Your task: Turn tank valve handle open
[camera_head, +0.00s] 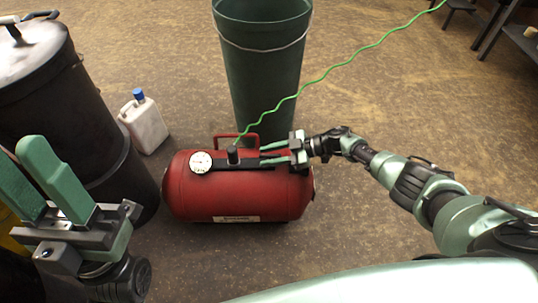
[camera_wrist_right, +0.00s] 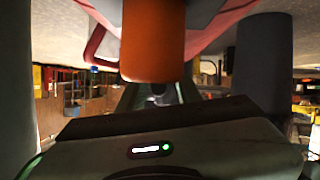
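A red tank (camera_head: 238,197) lies on its side on the floor, with a round white gauge (camera_head: 200,162) and a short dark upright post (camera_head: 233,155) on its top. A green hose runs up from near the post. My right gripper (camera_head: 262,154) is at the tank top, its two fingers apart and pointing left towards the post. In the right wrist view an orange cylinder (camera_wrist_right: 153,40) hangs close between two dark upright shapes; I cannot tell whether it is the valve handle or whether anything touches it. My left gripper (camera_head: 18,150) is open and empty at the left.
A dark green bin (camera_head: 265,75) stands behind the tank. A white jug (camera_head: 144,122) with a blue cap and a large black drum (camera_head: 60,95) stand to the left. The green hose (camera_head: 350,54) runs off to the upper right. Floor in front of the tank is clear.

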